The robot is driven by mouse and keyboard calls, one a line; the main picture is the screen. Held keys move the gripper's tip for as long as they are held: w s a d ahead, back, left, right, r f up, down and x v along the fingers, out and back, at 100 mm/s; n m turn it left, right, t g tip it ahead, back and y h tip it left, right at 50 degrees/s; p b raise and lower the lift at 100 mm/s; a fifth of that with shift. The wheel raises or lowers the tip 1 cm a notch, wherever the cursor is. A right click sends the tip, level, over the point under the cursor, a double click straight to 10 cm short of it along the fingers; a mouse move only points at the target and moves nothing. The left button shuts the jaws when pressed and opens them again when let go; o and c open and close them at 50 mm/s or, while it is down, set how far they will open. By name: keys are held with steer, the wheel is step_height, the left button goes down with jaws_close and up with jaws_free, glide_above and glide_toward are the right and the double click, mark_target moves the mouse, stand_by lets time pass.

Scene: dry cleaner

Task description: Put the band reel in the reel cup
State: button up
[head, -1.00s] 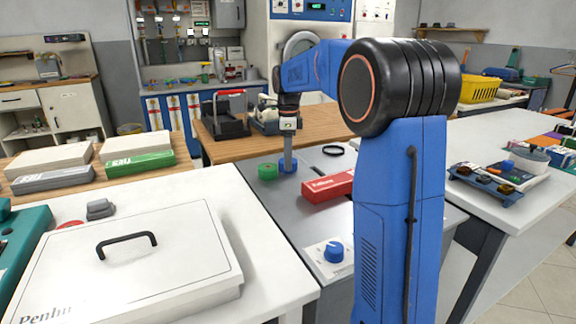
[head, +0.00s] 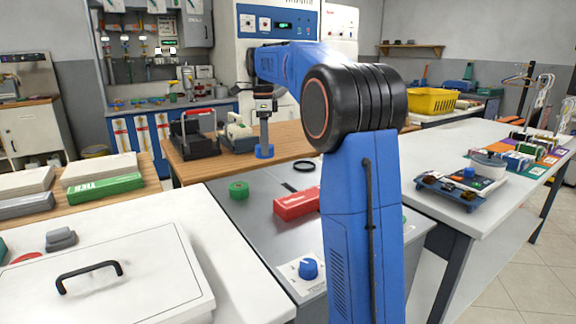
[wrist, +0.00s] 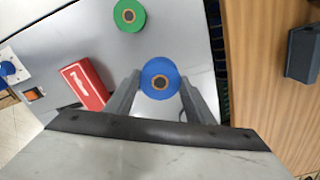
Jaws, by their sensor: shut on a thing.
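A blue band reel (head: 264,152) is held at the tip of my gripper (head: 264,143), above the grey counter (head: 254,226). In the wrist view the blue reel (wrist: 147,84), with a brown core, sits between the two fingers of my gripper (wrist: 160,90). A green reel (head: 239,190) lies on the counter below; it also shows in the wrist view (wrist: 129,15). I cannot make out for sure which thing is the reel cup; my arm hides part of the counter.
A red box (head: 294,205), a black ring (head: 304,165) and a blue knob (head: 308,268) are on the counter. A white lidded case (head: 110,275) stands at left. A blue tray (head: 450,190) is on the right table. A dark holder with a red handle (head: 194,143) stands behind.

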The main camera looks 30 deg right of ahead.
steer(key=w+d, duration=0.2)
steer(key=d, duration=0.8)
steer(key=w+d, duration=0.2)
steer(key=d, duration=0.7)
steer(key=shift+w+d+f, duration=0.1)
steer(key=shift+d+f, duration=0.1)
steer(key=shift+f, duration=2.35)
steer(key=shift+w+d+f, duration=0.1)
steer(key=shift+d+f, duration=0.1)
steer(key=shift+f, duration=2.35)
steer(key=shift+f, duration=0.1)
steer(key=o, duration=1.1)
steer(key=shift+c, duration=0.2)
step_height(320, 180, up, 8)
steer(key=shift+f, duration=0.15)
